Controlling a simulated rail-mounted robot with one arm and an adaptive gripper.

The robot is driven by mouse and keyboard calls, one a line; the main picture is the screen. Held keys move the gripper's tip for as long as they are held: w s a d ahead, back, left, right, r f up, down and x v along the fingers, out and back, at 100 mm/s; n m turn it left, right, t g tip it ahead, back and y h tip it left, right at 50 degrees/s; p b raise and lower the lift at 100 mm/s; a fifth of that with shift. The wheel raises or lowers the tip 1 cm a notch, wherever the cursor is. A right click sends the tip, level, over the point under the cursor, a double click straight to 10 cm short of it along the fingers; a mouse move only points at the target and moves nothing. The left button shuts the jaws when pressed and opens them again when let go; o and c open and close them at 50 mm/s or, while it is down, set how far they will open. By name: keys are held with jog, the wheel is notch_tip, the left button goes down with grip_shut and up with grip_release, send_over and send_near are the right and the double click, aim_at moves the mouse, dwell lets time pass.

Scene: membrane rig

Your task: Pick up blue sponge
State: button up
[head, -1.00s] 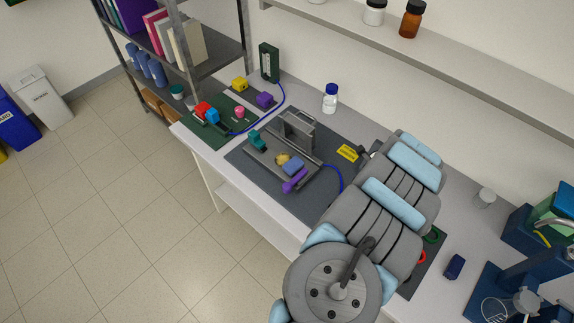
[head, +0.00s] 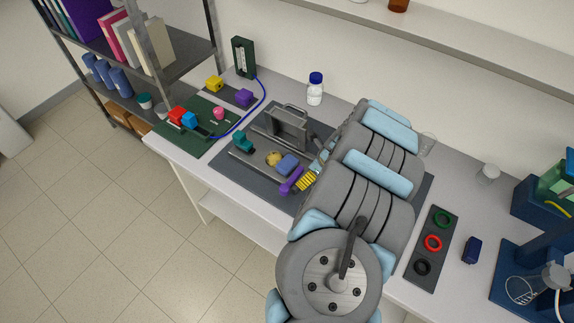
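My arm fills the middle right and hides most of my gripper. A yellow-and-black striped part (head: 306,181), perhaps on my gripper, shows just right of the purple piece. The fingers cannot be made out, and I cannot tell whether anything is between them.
A grey framed fixture with a handle (head: 288,127) stands behind the blue block. A teal piece (head: 242,141) is at its left. A white bottle with a blue cap (head: 315,90) stands behind.

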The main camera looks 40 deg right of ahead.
aim_at(288, 162)
jog(key=shift+w+a, duration=0.15)
jog(key=shift+w, duration=0.75)
jog(key=shift+w+a, duration=0.2)
jog(key=shift+w, duration=0.75)
jog(key=shift+w+a, duration=0.15)
jog(key=shift+w, duration=1.45)
jog(key=shift+w+a, duration=0.25)
jog(key=shift+w, duration=0.6)
jog(key=shift+p+x, duration=0.35)
jog(key=shift+x, duration=1.15)
jog(key=shift+c, duration=0.2)
jog(key=c, duration=0.4)
jog(key=shift+c, duration=0.5)
